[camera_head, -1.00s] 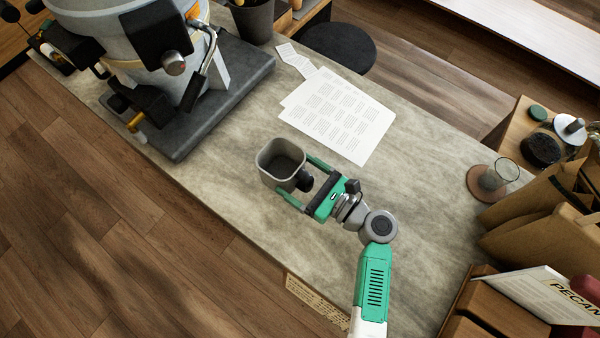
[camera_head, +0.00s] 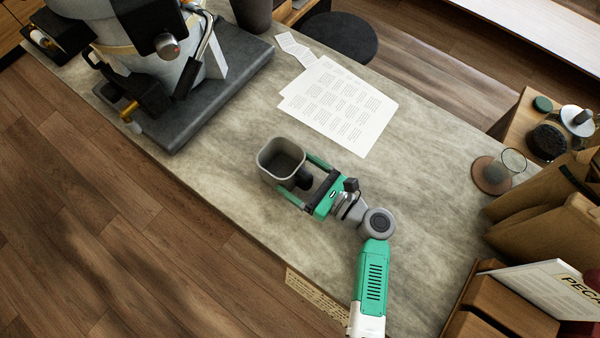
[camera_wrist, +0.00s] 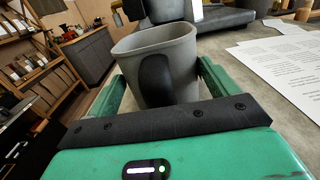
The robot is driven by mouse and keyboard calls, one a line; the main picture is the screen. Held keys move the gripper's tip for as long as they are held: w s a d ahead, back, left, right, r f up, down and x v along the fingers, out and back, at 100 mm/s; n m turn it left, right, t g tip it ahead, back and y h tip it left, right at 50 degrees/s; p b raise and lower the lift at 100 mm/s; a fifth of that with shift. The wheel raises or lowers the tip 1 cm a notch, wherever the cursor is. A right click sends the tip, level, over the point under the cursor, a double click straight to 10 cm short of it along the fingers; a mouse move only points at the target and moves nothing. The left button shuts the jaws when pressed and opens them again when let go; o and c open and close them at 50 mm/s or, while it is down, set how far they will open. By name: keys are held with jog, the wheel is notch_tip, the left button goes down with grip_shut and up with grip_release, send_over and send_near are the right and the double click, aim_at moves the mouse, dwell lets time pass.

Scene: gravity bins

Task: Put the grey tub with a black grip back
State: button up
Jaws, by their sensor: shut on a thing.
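The grey tub (camera_head: 268,169) is open-topped with a dark inside and a black grip (camera_head: 304,180) on the side facing my wrist. My gripper (camera_head: 301,178) has its two green fingers on either side of the tub and is shut on it. In the wrist view the tub (camera_wrist: 184,42) stands upright between the fingers (camera_wrist: 162,85), with its black grip (camera_wrist: 155,80) toward the camera. The tub is over the stone counter; I cannot tell how far above it the base is. The tub's underside is hidden.
A large grey machine on a dark slab (camera_head: 215,100) stands at the upper left of the counter (camera_head: 225,185). Printed sheets (camera_head: 338,108) lie behind the tub. A glass on a round coaster (camera_head: 491,176), paper bags (camera_head: 545,210) and a wooden holder (camera_head: 500,305) crowd the right.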

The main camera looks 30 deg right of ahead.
jog(key=shift+f, duration=0.35)
jog(key=o, duration=1.2)
jog(key=shift+s, duration=0.1)
jog(key=v, duration=0.7)
jog(key=shift+s+d, duration=0.2)
jog(key=shift+s, duration=0.1)
